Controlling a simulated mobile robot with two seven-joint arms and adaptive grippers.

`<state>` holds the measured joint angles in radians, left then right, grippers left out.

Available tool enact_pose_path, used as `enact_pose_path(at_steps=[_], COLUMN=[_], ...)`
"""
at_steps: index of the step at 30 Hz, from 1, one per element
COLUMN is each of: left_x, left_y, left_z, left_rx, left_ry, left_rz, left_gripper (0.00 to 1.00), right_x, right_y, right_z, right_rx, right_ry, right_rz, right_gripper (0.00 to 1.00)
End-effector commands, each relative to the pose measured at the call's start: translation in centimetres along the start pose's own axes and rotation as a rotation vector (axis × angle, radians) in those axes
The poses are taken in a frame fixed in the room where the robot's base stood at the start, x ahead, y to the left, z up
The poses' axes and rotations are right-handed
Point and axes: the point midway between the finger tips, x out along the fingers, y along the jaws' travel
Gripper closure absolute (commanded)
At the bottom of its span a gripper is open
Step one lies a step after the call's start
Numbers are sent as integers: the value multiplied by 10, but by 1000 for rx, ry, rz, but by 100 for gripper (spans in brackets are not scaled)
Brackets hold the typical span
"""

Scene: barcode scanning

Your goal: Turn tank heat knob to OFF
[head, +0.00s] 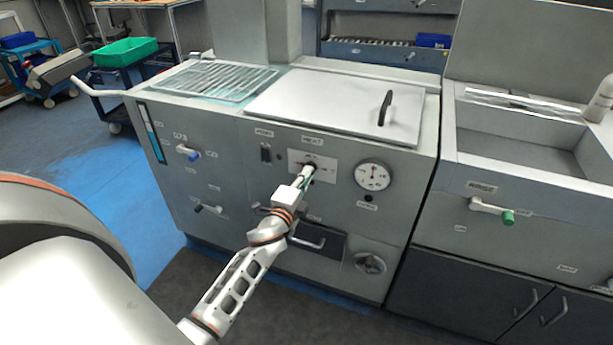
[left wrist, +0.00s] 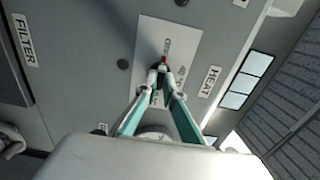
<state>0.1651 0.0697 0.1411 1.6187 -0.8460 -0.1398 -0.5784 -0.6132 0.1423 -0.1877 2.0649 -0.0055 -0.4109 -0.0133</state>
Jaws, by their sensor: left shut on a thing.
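The heat knob (left wrist: 156,69) is a small black knob with a red mark, on a white plate (left wrist: 185,45) beside the HEAT label. In the head view the plate (head: 327,168) sits on the tank's front panel, left of the round gauge. My left gripper (left wrist: 160,78) is shut on the knob, with its two fingertips on either side of it. In the head view the left gripper (head: 306,174) reaches the plate and covers most of the knob. My right gripper is not in view.
The round gauge (head: 372,175) is right of the plate and a black switch (head: 265,152) is left of it. A drawer handle (head: 308,241) lies below. The tank lid (head: 340,105) is closed. A sink (head: 520,150) stands at right.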

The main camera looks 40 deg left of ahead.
Motion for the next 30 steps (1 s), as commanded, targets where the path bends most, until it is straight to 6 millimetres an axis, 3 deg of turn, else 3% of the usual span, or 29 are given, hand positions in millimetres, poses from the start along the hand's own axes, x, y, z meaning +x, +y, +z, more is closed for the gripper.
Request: enact_pose_path(at_steps=[9, 10, 11, 12, 23, 30], left_x=[0, 0, 0, 0, -3, -36], left_y=[0, 0, 0, 0, 0, 2], left_z=[0, 0, 0, 0, 0, 0], left_rx=[-5, -5, -5, -5, -3, -4], left_ry=[1, 1, 1, 1, 0, 0], left_rz=[0, 0, 0, 0, 0, 4], left_gripper=[100, 84, 76, 75, 75, 75], right_x=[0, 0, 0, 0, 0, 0], right_y=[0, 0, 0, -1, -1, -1], right_z=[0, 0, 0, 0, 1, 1], right_rx=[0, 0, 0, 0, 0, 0], right_ry=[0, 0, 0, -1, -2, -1], right_rz=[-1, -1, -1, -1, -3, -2], right_gripper=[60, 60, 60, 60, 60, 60])
